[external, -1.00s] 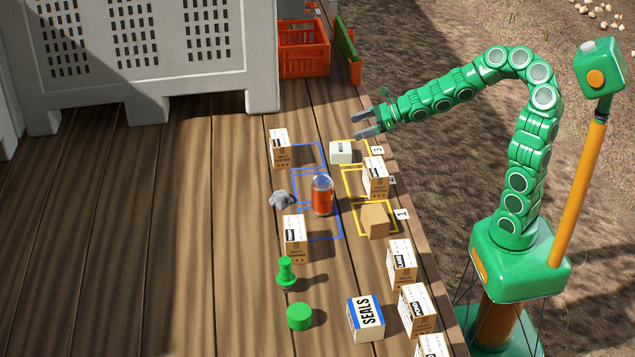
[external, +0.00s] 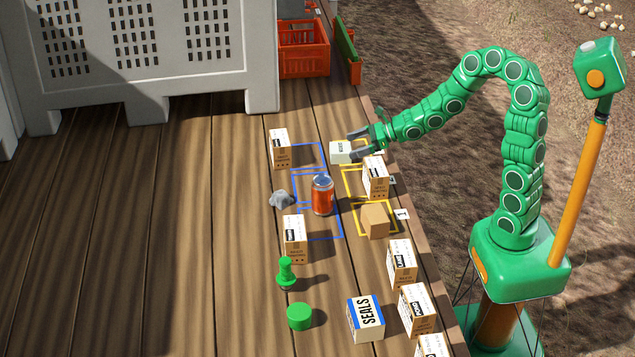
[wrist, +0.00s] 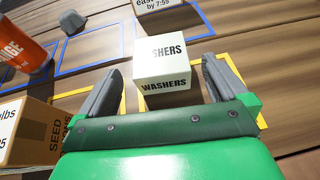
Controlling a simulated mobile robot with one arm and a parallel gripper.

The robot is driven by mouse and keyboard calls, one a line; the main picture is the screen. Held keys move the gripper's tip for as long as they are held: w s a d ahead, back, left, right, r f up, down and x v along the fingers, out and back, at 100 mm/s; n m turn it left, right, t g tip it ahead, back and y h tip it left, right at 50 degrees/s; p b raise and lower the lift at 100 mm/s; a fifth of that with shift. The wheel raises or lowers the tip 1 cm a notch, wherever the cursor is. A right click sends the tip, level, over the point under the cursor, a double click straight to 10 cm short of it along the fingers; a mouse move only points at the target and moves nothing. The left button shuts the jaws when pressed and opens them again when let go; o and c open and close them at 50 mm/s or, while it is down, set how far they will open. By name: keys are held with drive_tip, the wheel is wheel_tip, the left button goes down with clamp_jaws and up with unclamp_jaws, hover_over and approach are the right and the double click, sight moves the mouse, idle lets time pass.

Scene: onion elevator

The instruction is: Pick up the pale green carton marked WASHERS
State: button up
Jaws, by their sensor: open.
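The pale green carton marked WASHERS (external: 340,152) stands on the wooden deck at the far yellow outlined square. In the wrist view the carton (wrist: 163,68) sits upright just ahead of my gripper, between the lines of its two fingers, with its lettering on the top and near face. My gripper (external: 356,144) is open, and its fingers reach to the carton's right side in the external view. In the wrist view my gripper (wrist: 160,80) has a finger on each side of the carton, with gaps showing. I cannot tell how far the fingertips overlap it.
A seed box (external: 376,178) stands close to the near side of my gripper. An orange can (external: 322,196), a grey stone (external: 281,200) and a brown box (external: 375,222) stand nearby. Another box (external: 280,149) is left of the carton. An orange crate (external: 303,50) is farther back.

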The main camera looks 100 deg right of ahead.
sight(346, 147)
drive_tip(key=shift+x, duration=3.25)
drive_tip(key=c, duration=1)
drive_tip(key=shift+r, duration=0.1)
drive_tip(key=shift+c, duration=0.2)
